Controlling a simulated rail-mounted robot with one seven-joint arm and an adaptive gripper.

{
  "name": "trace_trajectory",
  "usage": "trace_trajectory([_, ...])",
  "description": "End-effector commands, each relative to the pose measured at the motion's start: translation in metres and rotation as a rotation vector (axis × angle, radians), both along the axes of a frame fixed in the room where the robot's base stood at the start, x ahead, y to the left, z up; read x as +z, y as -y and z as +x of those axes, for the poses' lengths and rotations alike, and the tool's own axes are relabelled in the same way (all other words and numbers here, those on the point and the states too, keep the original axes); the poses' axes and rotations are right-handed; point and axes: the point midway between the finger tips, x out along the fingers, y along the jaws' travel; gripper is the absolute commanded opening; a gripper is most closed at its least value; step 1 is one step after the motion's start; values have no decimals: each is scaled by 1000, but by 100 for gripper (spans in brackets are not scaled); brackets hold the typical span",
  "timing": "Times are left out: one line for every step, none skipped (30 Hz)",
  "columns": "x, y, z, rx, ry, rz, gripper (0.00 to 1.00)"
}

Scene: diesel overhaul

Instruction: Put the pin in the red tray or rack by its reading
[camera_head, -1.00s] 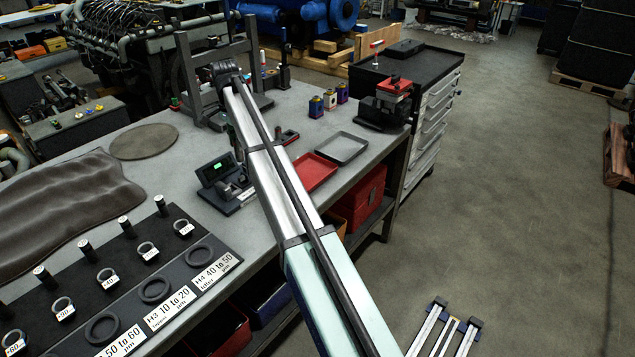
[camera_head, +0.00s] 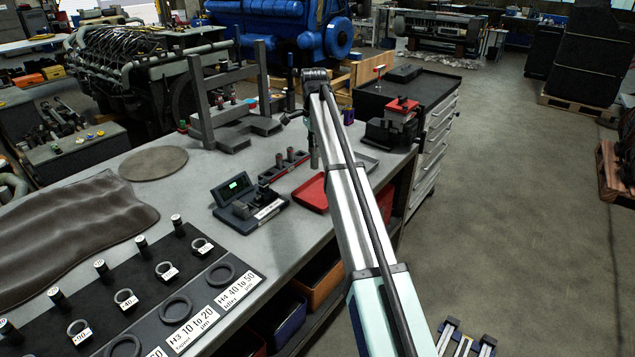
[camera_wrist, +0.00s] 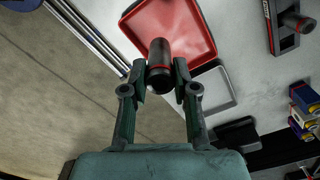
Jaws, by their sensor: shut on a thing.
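My gripper (camera_wrist: 160,78) is shut on a dark cylindrical pin (camera_wrist: 160,62) with a thin red ring. In the wrist view the pin overlaps the near edge of the red tray (camera_wrist: 190,22), which looks empty. In the head view the pin and gripper (camera_head: 314,152) hang above the bench by the red tray (camera_head: 309,196), partly hidden by my arm. The red rack (camera_head: 272,177) stands left of the tray with dark pins in it; it also shows in the wrist view (camera_wrist: 287,45). The gauge (camera_head: 236,187) has a lit green display, too small to read.
A grey tray (camera_head: 370,162) lies behind the red one. A dark board (camera_head: 140,301) at front left bears several pins, rings and range labels. A grey frame (camera_head: 199,105) and a red-topped vise (camera_head: 401,106) stand farther back.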

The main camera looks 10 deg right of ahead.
Motion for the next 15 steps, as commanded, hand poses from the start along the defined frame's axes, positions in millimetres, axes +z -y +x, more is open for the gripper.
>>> trace_trajectory([-11, 0, -2, 0, -2, 0, 0])
trace_trajectory([-19, 0, -2, 0, -2, 0, 0])
trace_trajectory([-28, 0, -2, 0, -3, -1, 0])
trace_trajectory([-35, 0, -2, 0, -2, 0, 0])
trace_trajectory([-42, 0, -2, 0, -2, 0, 0])
trace_trajectory([-51, 0, -2, 0, -2, 0, 0])
trace_trajectory([-57, 0, -2, 1, -1, 0, 0])
trace_trajectory([-63, 0, -1, 1, -1, 0, 0])
trace_trajectory([-70, 0, -1, 1, -1, 0, 0])
trace_trajectory([-74, 0, -1, 1, -1, 0, 0])
trace_trajectory([-78, 0, -1, 1, 0, 0, 0])
trace_trajectory([-82, 0, 0, 1, 0, 0, 0])
trace_trajectory([-85, 0, 0, 1, 0, 0, 0])
trace_trajectory([-87, 0, 0, 1, 0, 0, 0])
trace_trajectory([-89, 0, 0, 1, 1, 0, 0])
